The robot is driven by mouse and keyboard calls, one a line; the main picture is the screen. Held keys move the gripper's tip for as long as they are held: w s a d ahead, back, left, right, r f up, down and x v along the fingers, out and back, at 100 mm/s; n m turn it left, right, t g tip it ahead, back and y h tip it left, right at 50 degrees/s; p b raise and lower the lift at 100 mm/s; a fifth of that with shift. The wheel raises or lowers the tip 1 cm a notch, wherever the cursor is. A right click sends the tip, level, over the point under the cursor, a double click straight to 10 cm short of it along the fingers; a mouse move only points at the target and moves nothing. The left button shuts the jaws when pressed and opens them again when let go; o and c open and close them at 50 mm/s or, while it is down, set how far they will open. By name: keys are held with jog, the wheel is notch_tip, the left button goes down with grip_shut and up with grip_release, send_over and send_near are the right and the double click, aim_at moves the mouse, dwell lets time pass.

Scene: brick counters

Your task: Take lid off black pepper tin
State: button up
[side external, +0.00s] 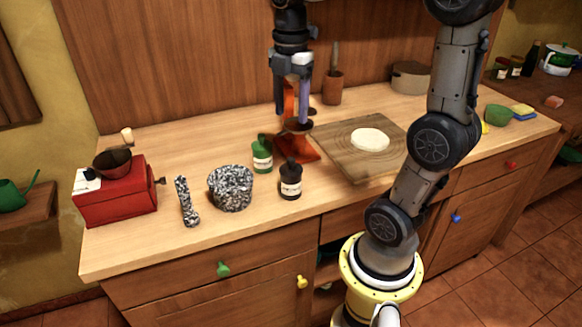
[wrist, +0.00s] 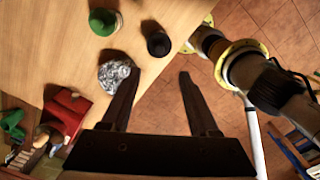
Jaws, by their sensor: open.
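The black pepper tin (side external: 290,188) is a small dark jar with a pale label, standing upright on the counter near its front edge. Its black lid (side external: 290,168) sits on top. In the wrist view the tin (wrist: 158,43) shows from above, beyond the gap between my fingers. My gripper (side external: 293,115) is open and empty, pointing down. It is raised above the counter and apart from the tin. Both fingers also show in the wrist view (wrist: 157,76).
A green-topped tin (side external: 262,157) stands behind and left of the black one. A speckled mortar (side external: 230,189), pestle (side external: 187,203) and red grinder (side external: 115,195) are further left. An orange-red stand (side external: 308,148) is behind; a board (side external: 345,160) with dough lies right.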

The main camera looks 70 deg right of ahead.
send_over(291, 159)
notch_tip(291, 159, down, 7)
jog(key=shift+a+f, duration=0.1)
jog(key=shift+f, duration=3)
grip_shut()
